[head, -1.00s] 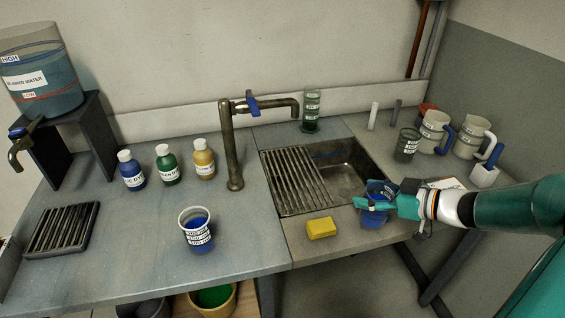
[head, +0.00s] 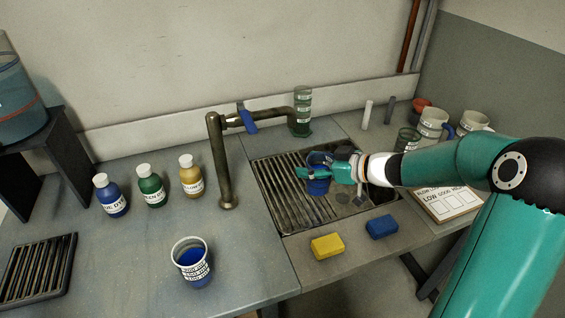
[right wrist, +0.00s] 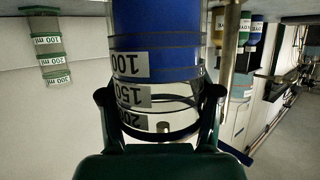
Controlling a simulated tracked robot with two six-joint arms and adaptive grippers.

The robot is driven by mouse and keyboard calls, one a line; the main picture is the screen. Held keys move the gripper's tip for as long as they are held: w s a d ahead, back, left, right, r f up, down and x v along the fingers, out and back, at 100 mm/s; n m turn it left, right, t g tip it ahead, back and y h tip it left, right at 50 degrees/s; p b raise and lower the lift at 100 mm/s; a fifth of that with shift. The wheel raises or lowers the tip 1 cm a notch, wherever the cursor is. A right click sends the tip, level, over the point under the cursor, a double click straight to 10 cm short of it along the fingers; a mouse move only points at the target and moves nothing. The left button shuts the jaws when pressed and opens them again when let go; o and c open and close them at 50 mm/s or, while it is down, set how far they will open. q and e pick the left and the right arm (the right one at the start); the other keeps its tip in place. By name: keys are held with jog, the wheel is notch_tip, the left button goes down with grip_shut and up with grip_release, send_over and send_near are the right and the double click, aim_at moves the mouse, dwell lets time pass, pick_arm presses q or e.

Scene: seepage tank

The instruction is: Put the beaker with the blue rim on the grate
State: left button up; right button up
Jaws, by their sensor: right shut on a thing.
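My right gripper (head: 312,174) is shut on a beaker with a dark blue rim (head: 318,187), over the sink near the right edge of its slatted grate (head: 287,198). Whether the beaker touches anything below is hard to tell. In the right wrist view, the gripper's fingers (right wrist: 160,94) clasp both sides of the beaker (right wrist: 155,45). That picture is upside down, with blue at the beaker's base and graduated labels showing. Another beaker (head: 192,262), with a pale rim and blue liquid, stands on the bench. My left gripper is not in view.
A tap (head: 224,165) rises left of the sink. A yellow sponge (head: 327,246) and a blue sponge (head: 382,227) lie in front. A green-marked cylinder (head: 302,112) stands behind, mugs (head: 432,124) at right. Another slatted rack (head: 38,270) lies far left.

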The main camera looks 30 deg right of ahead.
jog(key=shift+b+x, duration=0.4)
jog(key=shift+x, duration=4.3)
jog(key=o, duration=1.2)
jog(key=shift+f, duration=0.1)
jog(key=shift+o, duration=0.2)
jog(key=shift+s+d+r, duration=0.15)
jog(key=shift+r, duration=0.05)
jog(key=p+v, duration=0.1)
jog(key=v, duration=1)
jog(key=shift+s+r, duration=0.15)
jog(key=shift+s, duration=0.15)
